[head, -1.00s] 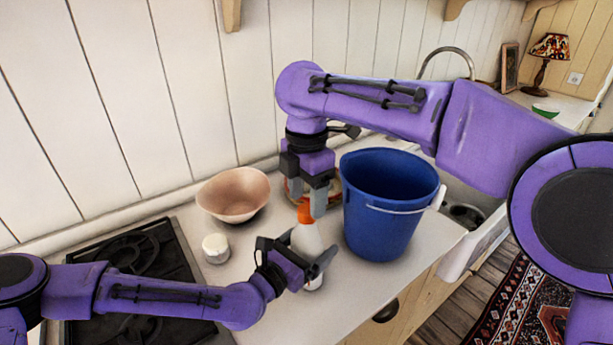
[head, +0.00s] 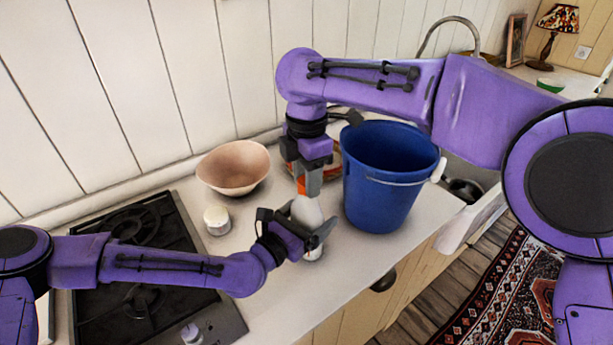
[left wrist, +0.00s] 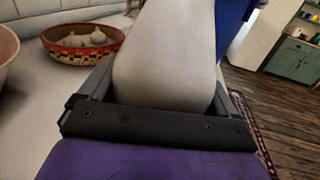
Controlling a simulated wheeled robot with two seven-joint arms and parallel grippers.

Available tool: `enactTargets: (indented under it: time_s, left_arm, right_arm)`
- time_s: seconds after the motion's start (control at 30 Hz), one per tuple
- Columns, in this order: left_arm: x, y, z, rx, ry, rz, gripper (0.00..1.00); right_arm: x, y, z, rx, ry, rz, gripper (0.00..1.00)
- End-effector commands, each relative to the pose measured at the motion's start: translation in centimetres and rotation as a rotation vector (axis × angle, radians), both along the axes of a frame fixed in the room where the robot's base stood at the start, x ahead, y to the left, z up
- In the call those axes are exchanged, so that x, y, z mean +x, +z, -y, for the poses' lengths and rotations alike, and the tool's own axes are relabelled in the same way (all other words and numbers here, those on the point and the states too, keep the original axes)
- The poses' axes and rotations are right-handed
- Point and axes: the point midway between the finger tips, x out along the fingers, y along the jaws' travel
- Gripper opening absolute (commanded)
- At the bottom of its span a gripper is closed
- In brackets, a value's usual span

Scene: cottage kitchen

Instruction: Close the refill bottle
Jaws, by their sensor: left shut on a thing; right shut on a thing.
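The refill bottle (head: 307,212) is white with an orange top (head: 301,185) and stands upright on the counter, left of the blue bucket. My left gripper (head: 303,228) reaches in from the left and is shut around the bottle's body. In the left wrist view the pale bottle (left wrist: 165,55) fills the space between the fingers. My right gripper (head: 310,186) points down from above and is shut on the orange top. Its fingers partly hide the top, so I cannot tell how the top sits on the bottle.
A blue bucket (head: 382,190) stands close on the right, by the sink. A pink bowl (head: 233,168) and a small white jar (head: 217,221) are to the left, near the black hob (head: 140,235). A patterned bowl with garlic (left wrist: 60,43) stands behind.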

Motion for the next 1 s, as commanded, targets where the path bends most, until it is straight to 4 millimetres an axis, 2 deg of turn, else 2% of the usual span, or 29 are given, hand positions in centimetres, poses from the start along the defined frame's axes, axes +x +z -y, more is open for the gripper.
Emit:
enactTargets:
  time_s: [0.3,0.4,0.53,0.8,0.83,0.9,1.0]
  left_arm:
    - [-0.01,-0.03,0.01,0.001,0.0,-0.001,0.06]
    - [-0.01,-0.03,0.01,0.001,0.0,-0.001,0.06]
    - [-0.01,-0.03,0.01,0.001,0.0,-0.001,0.06]
    - [-0.01,-0.03,0.01,0.001,0.0,-0.001,0.06]
    - [-0.01,-0.03,0.01,0.001,0.0,-0.001,0.06]
    - [-0.01,-0.03,0.01,0.001,0.0,-0.001,0.06]
    - [-0.01,-0.03,0.01,0.001,0.0,-0.001,0.06]
  right_arm:
    - [-0.01,-0.05,-0.05,-0.001,-0.953,0.003,0.03]
    - [-0.01,-0.05,-0.08,0.0,-1.158,0.003,0.03]
    - [-0.01,-0.05,-0.11,0.002,-1.281,0.001,0.03]
    - [-0.03,-0.06,-0.14,0.002,-1.292,-0.001,0.03]
    - [-0.03,-0.06,-0.14,0.002,-1.292,-0.001,0.46]
    - [-0.03,-0.06,-0.13,0.001,-1.291,0.0,0.65]
    - [-0.02,-0.07,-0.1,0.001,-1.291,0.0,0.65]
